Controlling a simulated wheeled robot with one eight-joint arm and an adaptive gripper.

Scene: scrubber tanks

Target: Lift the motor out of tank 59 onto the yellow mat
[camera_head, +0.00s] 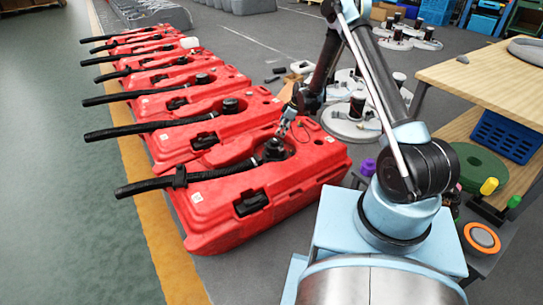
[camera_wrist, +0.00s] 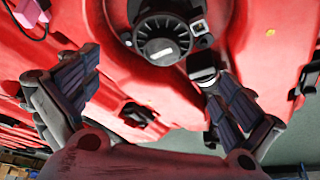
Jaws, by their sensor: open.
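Several red tanks stand in a row in the head view. Their small white labels are too small to read, so I cannot tell which is tank 59. The nearest red tank (camera_head: 262,200) has a black round motor (camera_head: 275,150) set in its top. My gripper (camera_head: 285,128) is just above and beside this motor. In the wrist view the motor (camera_wrist: 162,38) is seated in the red shell, and my gripper (camera_wrist: 148,62) is open, its fingers spread to either side below the motor. The fingers look empty. I see no clear yellow mat.
Black hoses (camera_head: 150,185) stick out left from the tanks over a yellow floor stripe (camera_head: 160,245). A wooden table (camera_head: 500,75) and a blue crate (camera_head: 505,137) are at right. Round grey bases (camera_head: 350,125) stand behind my arm. The green floor at left is clear.

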